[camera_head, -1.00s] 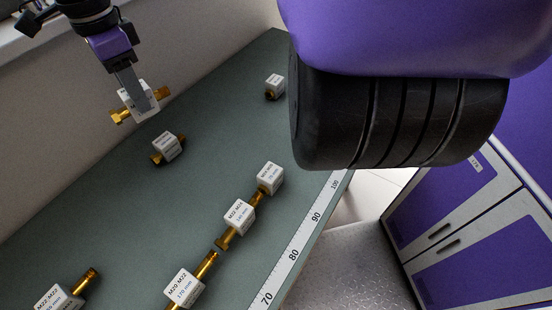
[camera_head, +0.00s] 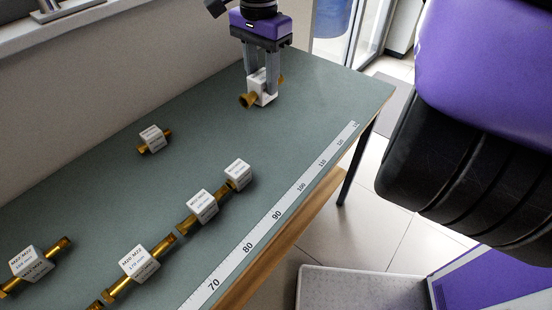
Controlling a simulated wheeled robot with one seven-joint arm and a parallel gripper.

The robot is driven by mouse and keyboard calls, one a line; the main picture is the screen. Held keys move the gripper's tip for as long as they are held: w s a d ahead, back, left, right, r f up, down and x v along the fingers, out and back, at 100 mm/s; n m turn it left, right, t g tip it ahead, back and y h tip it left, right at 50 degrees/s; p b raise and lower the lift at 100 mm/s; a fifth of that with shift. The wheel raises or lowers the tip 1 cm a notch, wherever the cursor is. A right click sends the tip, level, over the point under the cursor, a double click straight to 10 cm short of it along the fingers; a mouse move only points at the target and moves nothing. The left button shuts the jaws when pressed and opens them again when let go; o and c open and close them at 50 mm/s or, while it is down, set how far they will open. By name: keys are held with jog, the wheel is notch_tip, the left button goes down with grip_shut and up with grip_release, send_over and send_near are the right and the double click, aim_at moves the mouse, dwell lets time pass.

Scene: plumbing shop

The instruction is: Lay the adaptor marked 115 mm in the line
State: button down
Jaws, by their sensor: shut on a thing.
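My gripper (camera_head: 262,91) is shut on an adaptor with a white block (camera_head: 262,92) and brass ends, in the upper middle of the head view. The label on this block cannot be read. A line of brass pieces runs along the ruler's near side of the bench: a block marked M20-M22 170 mm (camera_head: 138,262), a middle block (camera_head: 201,204), and an end block (camera_head: 237,171). A small gap shows between the first two. A loose adaptor (camera_head: 152,138) lies apart, behind the line. Another labelled adaptor (camera_head: 28,262) lies at the lower left.
The green bench top (camera_head: 320,95) is clear to the right of the line's end. A ruler strip (camera_head: 268,225) runs along its front edge. A pale platform (camera_head: 365,290) and purple cabinet (camera_head: 490,275) stand at the lower right. A wall bounds the back.

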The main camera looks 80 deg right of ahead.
notch_tip(320, 180, down, 20)
jog(key=shift+p, duration=1)
jog(key=shift+f, duration=0.15)
jog(key=c, duration=1.3)
grip_release()
jog(key=shift+b, duration=0.3)
jog(key=o, duration=0.4)
